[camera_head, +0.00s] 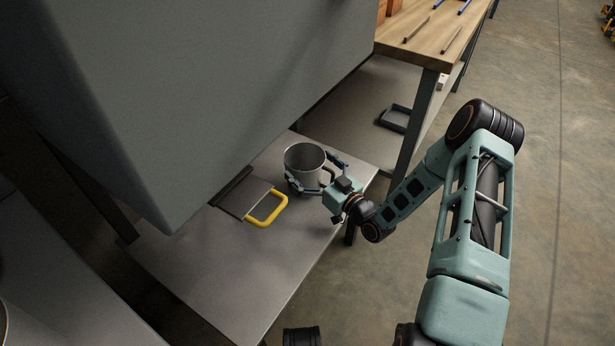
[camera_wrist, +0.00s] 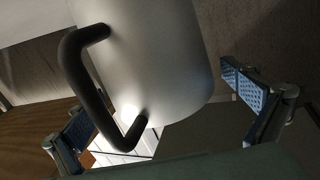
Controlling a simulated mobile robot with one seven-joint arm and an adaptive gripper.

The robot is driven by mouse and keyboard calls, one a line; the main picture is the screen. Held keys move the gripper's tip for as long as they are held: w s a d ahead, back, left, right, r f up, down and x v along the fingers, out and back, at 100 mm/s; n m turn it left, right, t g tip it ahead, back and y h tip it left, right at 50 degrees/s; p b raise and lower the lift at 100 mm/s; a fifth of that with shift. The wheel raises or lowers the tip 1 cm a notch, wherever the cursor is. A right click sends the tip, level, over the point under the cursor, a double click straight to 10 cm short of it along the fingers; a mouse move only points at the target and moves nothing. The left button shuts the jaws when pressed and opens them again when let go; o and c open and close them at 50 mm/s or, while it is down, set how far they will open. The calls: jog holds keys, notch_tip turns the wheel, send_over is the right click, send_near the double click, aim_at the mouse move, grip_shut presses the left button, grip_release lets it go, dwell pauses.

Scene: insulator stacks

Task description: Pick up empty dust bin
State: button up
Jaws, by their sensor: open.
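The dust bin (camera_head: 303,165) is a grey metal, cup-shaped bin that stands upright on the low metal shelf (camera_head: 215,262). In the head view its open top shows an empty-looking inside. My gripper (camera_head: 318,176) is at the bin's right side, with its two fingers spread around it. In the wrist view the bin (camera_wrist: 165,60) fills the upper middle, with a dark curved handle (camera_wrist: 72,72) on its left. My gripper (camera_wrist: 165,118) is open there, one padded finger on each side of the bin. I cannot tell whether either finger touches it.
A dustpan-like tool with a yellow handle (camera_head: 268,208) lies on the shelf just left of the bin. A big grey box-shaped body (camera_head: 200,90) overhangs the shelf. A wooden-topped table (camera_head: 432,32) stands behind. The shelf's front part is clear.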

jog(key=shift+w+a, duration=0.3)
jog(key=shift+w, duration=0.1)
jog(key=c, duration=2)
